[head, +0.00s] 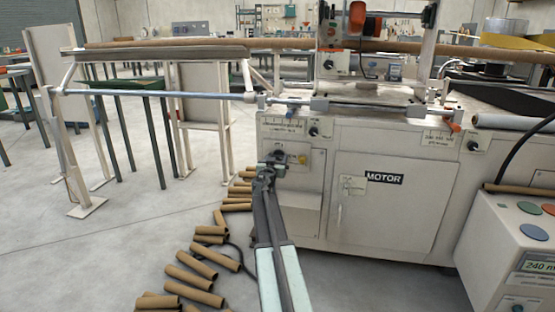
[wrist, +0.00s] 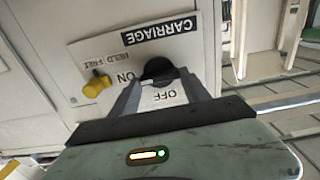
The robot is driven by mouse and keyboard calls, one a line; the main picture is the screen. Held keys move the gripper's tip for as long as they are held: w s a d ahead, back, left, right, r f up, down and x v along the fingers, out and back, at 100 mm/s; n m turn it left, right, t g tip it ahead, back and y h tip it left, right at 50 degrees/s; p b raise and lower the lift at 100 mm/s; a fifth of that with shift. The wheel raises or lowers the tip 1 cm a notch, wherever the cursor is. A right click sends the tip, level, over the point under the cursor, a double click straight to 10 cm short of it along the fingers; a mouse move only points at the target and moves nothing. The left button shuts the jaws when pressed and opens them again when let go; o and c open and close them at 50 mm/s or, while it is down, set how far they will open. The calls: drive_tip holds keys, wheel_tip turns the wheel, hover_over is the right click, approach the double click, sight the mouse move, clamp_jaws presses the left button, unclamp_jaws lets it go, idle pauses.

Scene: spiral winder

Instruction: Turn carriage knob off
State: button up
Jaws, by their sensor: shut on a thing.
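The carriage knob (wrist: 158,68) is a round black knob on a white panel (wrist: 95,62). It sits below the black CARRIAGE label (wrist: 160,28) in the wrist view, where the lettering appears upside down. The ON and OFF labels are beside the knob. My gripper (wrist: 160,84) has its two fingers on either side of the knob and is shut on it. The fingers partly cover the knob, so I cannot tell its pointer direction. In the head view my gripper (head: 268,166) is at the left part of the machine front and hides the knob.
A yellow knob (wrist: 96,86) projects from the panel near the carriage knob. A MOTOR cabinet door (head: 375,205) is to the right. Several cardboard tubes (head: 195,270) lie on the floor below. A control box (head: 515,245) stands at the right.

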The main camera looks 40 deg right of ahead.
drive_tip(key=n, duration=0.4)
drive_tip(key=shift+w+a+f+n, duration=0.1)
drive_tip(key=shift+w+a+n, duration=0.05)
drive_tip(key=shift+a+n, duration=0.15)
drive_tip(key=n, duration=0.4)
drive_tip(key=shift+w+a+n, duration=0.1)
drive_tip(key=shift+n, duration=0.2)
drive_tip(key=shift+w+a+f+n, duration=0.1)
drive_tip(key=shift+n, duration=2)
drive_tip(key=shift+w+f+n, duration=0.1)
drive_tip(key=shift+n, duration=2)
drive_tip(key=o, duration=1.4)
drive_tip(key=shift+s, duration=0.1)
drive_tip(key=shift+s, duration=0.1)
